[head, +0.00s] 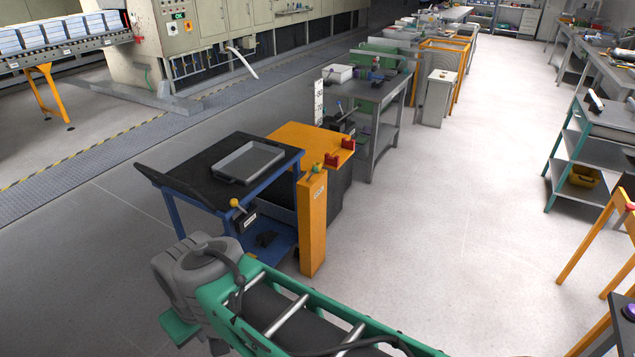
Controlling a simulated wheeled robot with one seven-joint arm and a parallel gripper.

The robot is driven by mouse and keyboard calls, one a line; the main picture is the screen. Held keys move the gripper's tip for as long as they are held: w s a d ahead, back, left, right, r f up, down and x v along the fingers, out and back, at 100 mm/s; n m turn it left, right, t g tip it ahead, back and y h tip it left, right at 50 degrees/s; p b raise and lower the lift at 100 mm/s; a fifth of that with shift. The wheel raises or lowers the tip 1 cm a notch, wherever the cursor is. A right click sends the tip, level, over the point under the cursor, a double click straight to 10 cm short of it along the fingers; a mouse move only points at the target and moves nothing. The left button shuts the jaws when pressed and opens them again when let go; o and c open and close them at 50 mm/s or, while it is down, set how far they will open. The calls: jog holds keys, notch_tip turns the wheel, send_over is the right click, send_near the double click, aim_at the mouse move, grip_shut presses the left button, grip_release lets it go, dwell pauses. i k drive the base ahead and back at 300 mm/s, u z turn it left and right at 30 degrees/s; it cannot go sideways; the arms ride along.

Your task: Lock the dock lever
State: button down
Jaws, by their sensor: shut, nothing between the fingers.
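A blue-framed cart (178,182) with a dark top stands left of centre, close beside an orange-topped cabinet (300,136). A short lever with a yellow ball knob (235,203) is at the cart's front edge, by a black labelled block (245,220). An orange post (313,225) stands upright at the cart's right front corner. A small green and yellow knob (317,168) sits on the post's top. I cannot tell which of these is the dock lever, or whether it is locked. My gripper is not in view.
A grey tray (248,161) lies on the cart. Red fittings (340,153) sit on the cabinet. A green frame with metal bars (300,300) and a grey motor-like housing (195,272) fills the near foreground. Open pale floor (460,220) lies to the right.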

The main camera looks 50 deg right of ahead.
aim_at(315, 169)
jog(key=z, duration=0.65)
jog(key=i, duration=0.85)
jog(key=z, duration=0.25)
